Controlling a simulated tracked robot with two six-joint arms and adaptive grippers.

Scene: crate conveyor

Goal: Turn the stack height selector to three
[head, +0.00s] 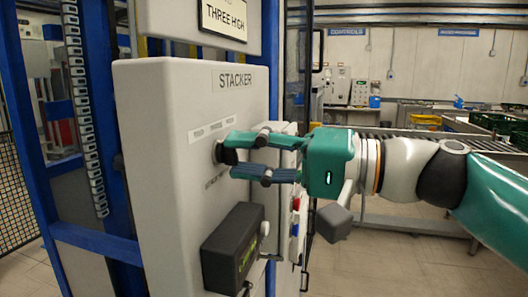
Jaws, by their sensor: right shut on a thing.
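The stack height selector is a small black knob (222,153) on the front of the grey stacker panel (160,110). Above and below it are labels too small to read fully. My right gripper (235,157), teal, comes in from the right and is shut on the knob, one finger above and one below. The fingers hide part of the knob, so I cannot tell its pointer's position. My left gripper is not in view.
A dark box (232,249) juts out below the selector. Blue frame posts (100,60) stand behind. A roller conveyor (385,133) and green crates (495,123) are at the back right.

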